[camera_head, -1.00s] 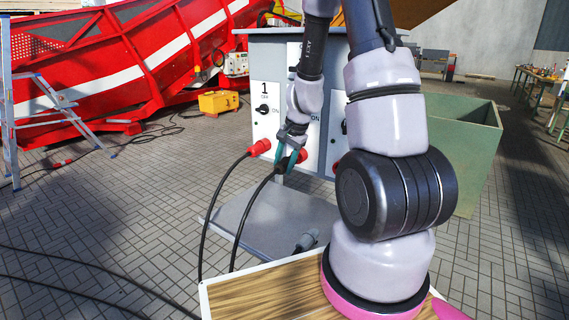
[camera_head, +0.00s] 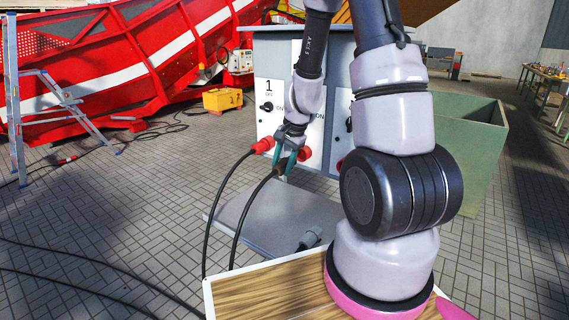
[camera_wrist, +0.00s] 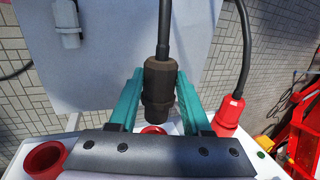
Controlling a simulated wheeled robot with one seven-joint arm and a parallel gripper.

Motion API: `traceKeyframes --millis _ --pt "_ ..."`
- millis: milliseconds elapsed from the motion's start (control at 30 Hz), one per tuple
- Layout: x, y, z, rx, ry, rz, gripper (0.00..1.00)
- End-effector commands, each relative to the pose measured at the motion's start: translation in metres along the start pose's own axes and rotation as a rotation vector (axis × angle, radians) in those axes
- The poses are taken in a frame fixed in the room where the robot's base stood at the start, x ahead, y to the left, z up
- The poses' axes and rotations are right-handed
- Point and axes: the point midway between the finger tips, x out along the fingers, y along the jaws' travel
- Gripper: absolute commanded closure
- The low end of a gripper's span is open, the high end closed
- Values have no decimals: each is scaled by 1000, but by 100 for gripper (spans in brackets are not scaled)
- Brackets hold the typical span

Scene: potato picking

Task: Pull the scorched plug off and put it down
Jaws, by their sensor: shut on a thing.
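The scorched plug (camera_wrist: 158,92) is dark brown-black, with a black cable (camera_wrist: 164,30) running from its back. My gripper (camera_wrist: 160,82) is shut on it, one teal finger on each side. In the head view my gripper (camera_head: 288,163) is in front of the grey cabinet (camera_head: 262,90), low on its face, and the plug (camera_head: 281,169) shows only partly between the fingers. A red socket (camera_wrist: 153,130) shows just beyond the plug's front end in the wrist view. I cannot tell whether the plug's tip still touches it.
A red plug with its own cable (camera_head: 263,145) sits on the cabinet, left of my gripper. An open red socket (camera_wrist: 45,160) is on the other side. A grey shelf (camera_head: 265,222) below carries a grey plug (camera_head: 310,238), with free room to its left. A wooden board (camera_head: 270,290) is nearer.

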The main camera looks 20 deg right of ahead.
Motion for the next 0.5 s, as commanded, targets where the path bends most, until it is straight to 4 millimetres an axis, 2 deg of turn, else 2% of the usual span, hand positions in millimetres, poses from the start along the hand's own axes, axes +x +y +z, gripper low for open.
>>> traceKeyframes --millis 267,500 --pt "0 0 2 -1 0 -1 100" --pt "0 -1 19 -2 0 -1 100"
